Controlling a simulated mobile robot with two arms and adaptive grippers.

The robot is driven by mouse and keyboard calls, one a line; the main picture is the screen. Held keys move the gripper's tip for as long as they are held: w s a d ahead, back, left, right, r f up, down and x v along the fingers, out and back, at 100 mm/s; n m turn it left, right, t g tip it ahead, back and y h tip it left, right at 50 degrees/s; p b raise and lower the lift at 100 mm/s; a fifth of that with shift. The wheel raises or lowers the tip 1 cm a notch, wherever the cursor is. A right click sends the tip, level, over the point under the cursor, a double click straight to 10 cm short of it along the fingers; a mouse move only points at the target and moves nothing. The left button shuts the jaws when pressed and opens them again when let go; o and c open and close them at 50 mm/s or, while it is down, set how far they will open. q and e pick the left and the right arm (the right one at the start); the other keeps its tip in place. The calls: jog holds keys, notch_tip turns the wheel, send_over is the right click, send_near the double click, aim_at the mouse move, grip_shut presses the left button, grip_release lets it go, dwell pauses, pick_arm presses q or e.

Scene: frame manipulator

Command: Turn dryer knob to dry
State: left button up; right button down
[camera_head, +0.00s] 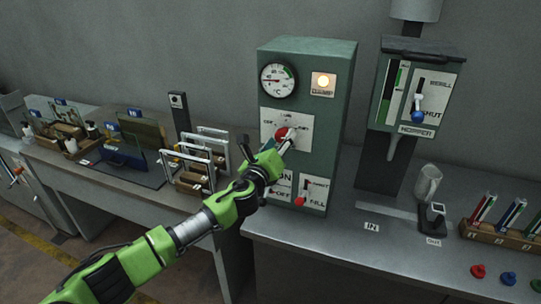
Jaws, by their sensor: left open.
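The dryer (332,130) is a dark green upright box on the grey bench. Its front has a round temperature gauge (278,80), a lit lamp (323,82) and a white dial plate. The red dryer knob (281,133) sits on that plate, partly hidden by my left gripper. The small lettering around the knob is too blurred to read fully. My left gripper (289,142) is open, with its fingertips at the knob's right side. I cannot tell whether they touch it. My right gripper is not in view.
Below the knob are an ON/OFF panel and a red-handled FILL switch (300,200). A hopper (415,95) with a blue-knobbed lever stands to the right. Frames stand at left.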

pick_arm(q)
jog(key=v, duration=0.9)
jog(key=shift+s, duration=0.25)
jog(key=s+a+f+n+g+y+b, duration=0.15)
jog(key=a+f+n, duration=0.25)
jog(key=f, duration=0.9)
jog(key=s+a+f+n+g+y+b, duration=0.1)
jog(key=s+a+f+n+g, duration=0.3)
jog(key=f, duration=0.9)
jog(key=s+a+f+n+g+y+b, duration=0.15)
jog(key=a+f+n, duration=0.3)
jog(key=f, duration=0.85)
jog(key=s+a+f+n+g+y+b, duration=0.15)
jog(key=s+f+n, duration=0.25)
jog(key=s+f, duration=0.45)
jog(key=s+a+f+n+g, duration=0.1)
jog(key=s+a+f+n, duration=0.2)
jog(key=s+f, duration=0.55)
jog(key=s+a+f+n+g+b, duration=0.1)
jog(key=s+f+n+g, duration=0.1)
jog(key=s+f, duration=0.5)
jog(key=s+a+f+n+g+b, duration=0.1)
jog(key=s+f+n, duration=0.4)
jog(key=s, duration=1.3)
jog(key=s+a+f+n+g+b, duration=0.1)
jog(key=s+f+n+g, duration=0.2)
jog(key=s+f, duration=0.6)
jog(key=s+n, duration=0.1)
jog(key=s, duration=0.3)
jog(key=shift+g, duration=0.35)
